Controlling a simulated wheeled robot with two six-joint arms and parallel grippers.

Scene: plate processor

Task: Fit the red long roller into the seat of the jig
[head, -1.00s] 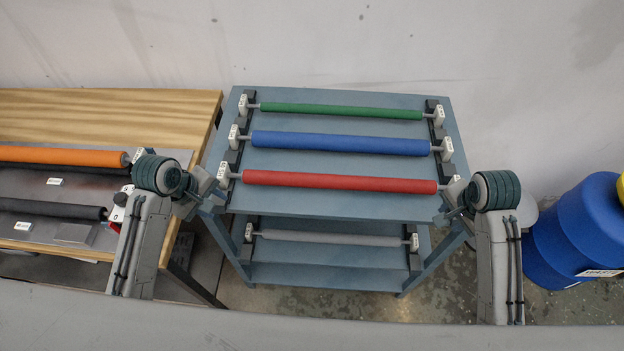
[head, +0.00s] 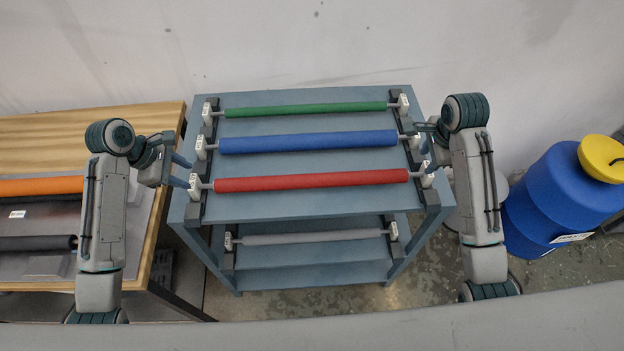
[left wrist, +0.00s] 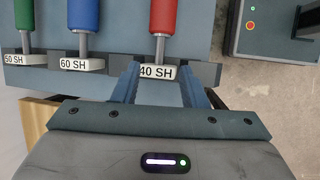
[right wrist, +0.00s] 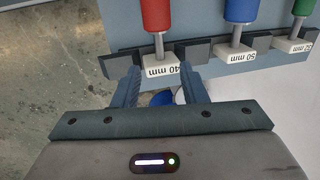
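The red long roller (head: 311,180) lies across the front of the blue-grey table top, in the black end rests. Its left end has a white tag "40 SH" (left wrist: 158,73), and its right end has a white tag "40 mm" (right wrist: 160,69). My left gripper (head: 181,171) is open just beyond the left end; in the left wrist view its fingers (left wrist: 158,75) stand on either side of the tag. My right gripper (head: 428,155) is open at the right end, its fingers (right wrist: 160,78) just short of the tag. I cannot identify the jig for certain.
A blue roller (head: 308,142) and a green roller (head: 306,110) lie behind the red one. A grey roller (head: 312,237) is on the shelf below. A wooden table (head: 90,135) with an orange roller (head: 42,186) is at the left. A blue barrel (head: 555,205) stands at the right.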

